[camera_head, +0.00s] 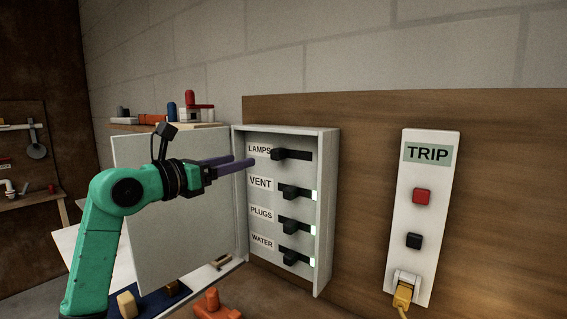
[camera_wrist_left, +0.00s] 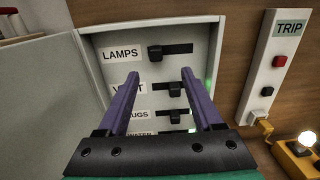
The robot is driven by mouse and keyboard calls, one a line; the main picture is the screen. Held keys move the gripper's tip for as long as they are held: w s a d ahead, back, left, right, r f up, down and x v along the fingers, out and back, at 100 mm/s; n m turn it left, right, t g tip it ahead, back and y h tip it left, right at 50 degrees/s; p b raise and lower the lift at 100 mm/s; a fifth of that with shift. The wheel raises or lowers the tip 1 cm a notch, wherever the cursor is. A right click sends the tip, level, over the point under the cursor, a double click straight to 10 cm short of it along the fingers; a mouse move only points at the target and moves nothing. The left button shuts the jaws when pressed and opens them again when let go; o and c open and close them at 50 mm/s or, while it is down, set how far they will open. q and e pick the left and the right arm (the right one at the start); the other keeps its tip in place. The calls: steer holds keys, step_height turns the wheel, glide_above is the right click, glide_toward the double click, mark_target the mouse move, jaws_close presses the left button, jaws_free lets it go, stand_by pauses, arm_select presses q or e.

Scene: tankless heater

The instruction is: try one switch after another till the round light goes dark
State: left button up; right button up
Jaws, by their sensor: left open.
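The open grey switch box (camera_head: 327,205) holds switches labelled LAMPS, VENT, PLUGS and WATER. The LAMPS switch (camera_head: 279,154) has its black knob at the left of its slot, with no green light showing. The VENT switch (camera_head: 289,192), PLUGS switch (camera_head: 290,227) and WATER switch (camera_head: 290,257) each show a green light at the right. The round light (camera_wrist_left: 306,138) glows bright white in the left wrist view. My left gripper (camera_head: 240,161) is open and empty, in front of the box near the LAMPS and VENT rows. My right gripper is out of view.
The box door (camera_head: 180,235) stands open to the left, behind my left arm. A white TRIP panel (camera_head: 409,265) with a red button (camera_head: 421,196) and a black button (camera_head: 414,241) is right of the box. A yellow plug (camera_head: 402,295) sits at its bottom.

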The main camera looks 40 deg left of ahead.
arm_select(q)
steer(key=p, duration=0.4)
glide_toward(274, 151)
steer(key=w+p, duration=0.1)
steer(key=w, duration=0.2)
steer(key=w+p, duration=0.3)
steer(key=w, duration=0.2)
steer(key=shift+w+a+r+p, duration=0.1)
steer(key=shift+w+r+p, duration=0.2)
steer(key=shift+w+p, duration=0.1)
steer(key=shift+w+f, duration=0.1)
steer(key=shift+f, duration=0.05)
jaws_close()
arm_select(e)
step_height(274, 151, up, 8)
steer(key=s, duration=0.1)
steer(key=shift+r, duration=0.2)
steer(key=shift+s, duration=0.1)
